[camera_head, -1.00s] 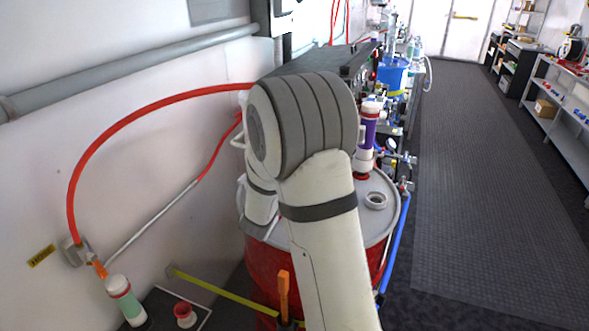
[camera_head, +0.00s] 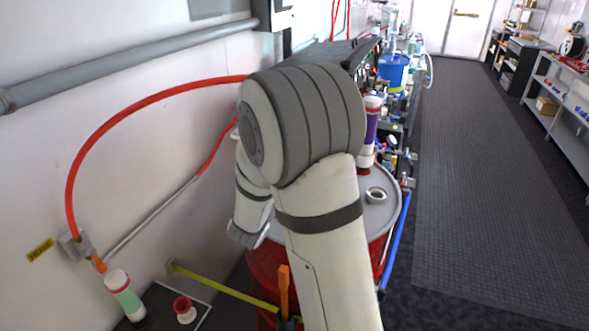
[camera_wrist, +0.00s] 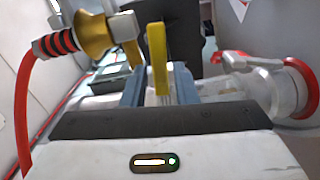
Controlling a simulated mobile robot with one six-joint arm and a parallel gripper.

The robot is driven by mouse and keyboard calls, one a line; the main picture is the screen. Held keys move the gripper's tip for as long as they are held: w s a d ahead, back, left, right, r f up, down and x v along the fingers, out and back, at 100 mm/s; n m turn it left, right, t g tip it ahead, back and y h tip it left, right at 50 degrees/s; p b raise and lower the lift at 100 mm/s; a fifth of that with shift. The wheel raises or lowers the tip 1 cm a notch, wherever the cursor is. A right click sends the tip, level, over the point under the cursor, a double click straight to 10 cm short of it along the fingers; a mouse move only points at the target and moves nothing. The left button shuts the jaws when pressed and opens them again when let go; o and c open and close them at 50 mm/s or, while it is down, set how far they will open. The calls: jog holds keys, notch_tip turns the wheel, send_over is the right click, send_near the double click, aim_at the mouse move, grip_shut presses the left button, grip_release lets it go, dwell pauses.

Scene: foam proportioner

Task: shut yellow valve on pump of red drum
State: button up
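The red drum (camera_head: 262,268) with a grey lid stands below and behind my arm in the head view. A white and purple pump tube (camera_head: 371,130) rises from its lid. The yellow valve lever (camera_wrist: 157,58) stands upright in the middle of the wrist view. My gripper (camera_wrist: 158,82) has two blue-grey fingers apart, one on each side of the lever's lower part. I cannot tell whether they touch it. A brass-coloured fitting (camera_wrist: 92,35) with a red hose is at upper left. My gripper is hidden behind my arm in the head view.
A red hose (camera_head: 130,115) arcs along the left wall. A yellow bar (camera_head: 222,285) and an orange handle (camera_head: 284,290) are at the front. The dark floor mat (camera_head: 480,180) is clear.

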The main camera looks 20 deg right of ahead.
jog(key=v, duration=0.3)
jog(key=shift+s+a, duration=0.15)
jog(key=shift+s, duration=0.05)
jog(key=shift+c, duration=0.3)
